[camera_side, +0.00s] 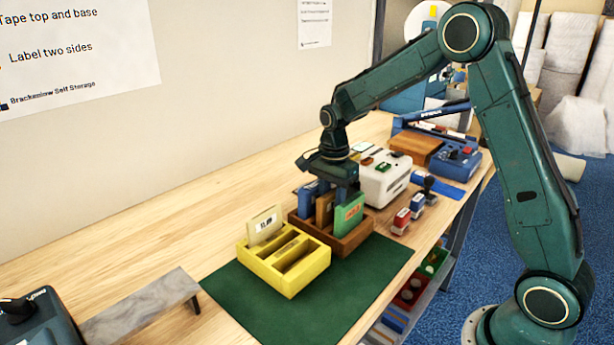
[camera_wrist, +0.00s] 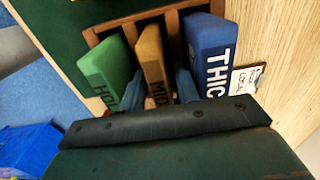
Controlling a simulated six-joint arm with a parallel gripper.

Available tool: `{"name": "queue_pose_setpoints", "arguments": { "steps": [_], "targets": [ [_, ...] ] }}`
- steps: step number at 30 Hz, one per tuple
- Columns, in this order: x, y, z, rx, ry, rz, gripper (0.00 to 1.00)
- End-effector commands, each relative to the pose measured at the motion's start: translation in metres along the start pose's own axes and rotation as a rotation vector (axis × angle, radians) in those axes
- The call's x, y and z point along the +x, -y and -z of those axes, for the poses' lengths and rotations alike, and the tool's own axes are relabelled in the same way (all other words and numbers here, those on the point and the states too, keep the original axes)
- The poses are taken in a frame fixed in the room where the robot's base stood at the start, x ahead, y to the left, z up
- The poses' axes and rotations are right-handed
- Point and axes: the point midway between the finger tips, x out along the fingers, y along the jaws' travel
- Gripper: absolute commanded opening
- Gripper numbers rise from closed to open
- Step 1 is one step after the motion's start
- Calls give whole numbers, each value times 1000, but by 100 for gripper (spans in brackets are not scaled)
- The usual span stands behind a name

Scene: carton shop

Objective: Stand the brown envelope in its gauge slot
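The brown envelope (camera_wrist: 153,62), a thick slab lettered "MID", stands in the middle of a wooden rack (camera_side: 349,243), between a green slab (camera_wrist: 107,75) and a blue one lettered "THICK" (camera_wrist: 208,50). In the side view the brown envelope (camera_side: 325,209) is partly hidden by my gripper. My gripper (camera_side: 339,190) points down over the rack, with its fingers on either side of the brown envelope. The fingers look open, with a narrow gap at the envelope. The yellow slotted gauge (camera_side: 292,288) stands just left of the rack. A cream card (camera_side: 265,226) stands in its back slot; other slots are empty.
The table's front edge is close.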

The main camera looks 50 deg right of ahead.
Motion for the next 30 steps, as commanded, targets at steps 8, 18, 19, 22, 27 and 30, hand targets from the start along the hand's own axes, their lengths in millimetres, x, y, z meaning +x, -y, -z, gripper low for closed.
{"name": "queue_pose_setpoints", "arguments": {
  "steps": [8,18,19,22,27,30],
  "targets": [
    [0,0,0,0,0,0,0],
    [-1,0,0,0,0,1,0],
    [-2,0,0,0,0,0,0],
    [-4,0,0,0,0,0,0],
    [-11,1,0,0,0,2,0],
    [-15,0,0,0,0,2,0]
  ]
}}
